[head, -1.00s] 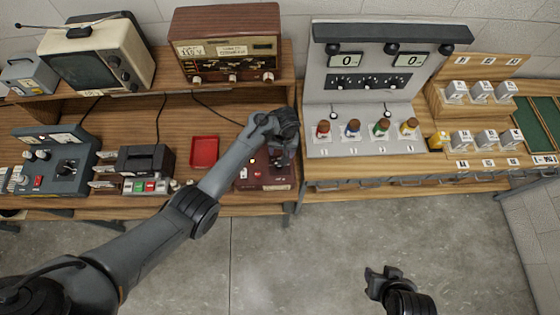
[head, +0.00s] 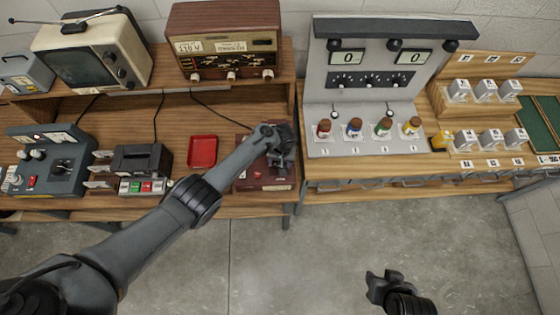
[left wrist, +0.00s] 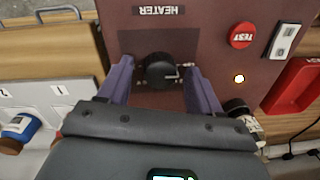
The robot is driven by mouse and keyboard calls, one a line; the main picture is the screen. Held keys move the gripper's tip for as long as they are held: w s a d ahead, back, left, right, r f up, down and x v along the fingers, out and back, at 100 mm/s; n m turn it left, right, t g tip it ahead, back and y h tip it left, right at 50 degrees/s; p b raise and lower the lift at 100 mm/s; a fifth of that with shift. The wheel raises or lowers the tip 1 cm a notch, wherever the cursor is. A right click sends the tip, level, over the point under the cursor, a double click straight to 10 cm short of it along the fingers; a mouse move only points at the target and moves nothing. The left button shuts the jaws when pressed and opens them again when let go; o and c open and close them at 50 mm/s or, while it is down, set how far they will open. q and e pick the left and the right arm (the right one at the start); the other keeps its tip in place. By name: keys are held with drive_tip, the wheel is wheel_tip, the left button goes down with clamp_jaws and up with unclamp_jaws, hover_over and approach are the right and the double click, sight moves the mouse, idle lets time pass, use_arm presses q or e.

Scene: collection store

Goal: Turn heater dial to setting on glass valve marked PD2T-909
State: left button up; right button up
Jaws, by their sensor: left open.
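The maroon tester box (head: 262,186) stands at the right end of the left bench in the head view. In the left wrist view its black heater dial (left wrist: 160,70), with a pale pointer mark, lies between the two purplish fingers of my left gripper (left wrist: 160,82). The fingers are open on either side of the dial; I cannot tell whether they touch it. The HEATER label (left wrist: 159,10) appears upside down. My right gripper (head: 382,286) hangs over the floor, away from everything.
The box carries a red TEST button (left wrist: 242,35), a lit lamp (left wrist: 239,78) and a white switch plate (left wrist: 284,41). A red tray (head: 203,152) lies left of the box. A grey panel (head: 350,115) with several bottles stands to the right. The floor in front is clear.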

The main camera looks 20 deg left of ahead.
use_arm(q)
drive_tip(key=c, duration=1)
drive_tip(key=shift+c, duration=0.2)
drive_tip(key=shift+m, duration=0.3)
drive_tip(key=m, duration=0.3)
drive_tip(key=shift+p, duration=0.3)
drive_tip(key=m, duration=1)
drive_tip(key=shift+a+t, duration=0.1)
drive_tip(key=shift+t, duration=0.3)
drive_tip(key=shift+s+m+b, duration=0.1)
drive_tip(key=shift+m+b, duration=0.45)
drive_tip(key=shift+m, duration=1.55)
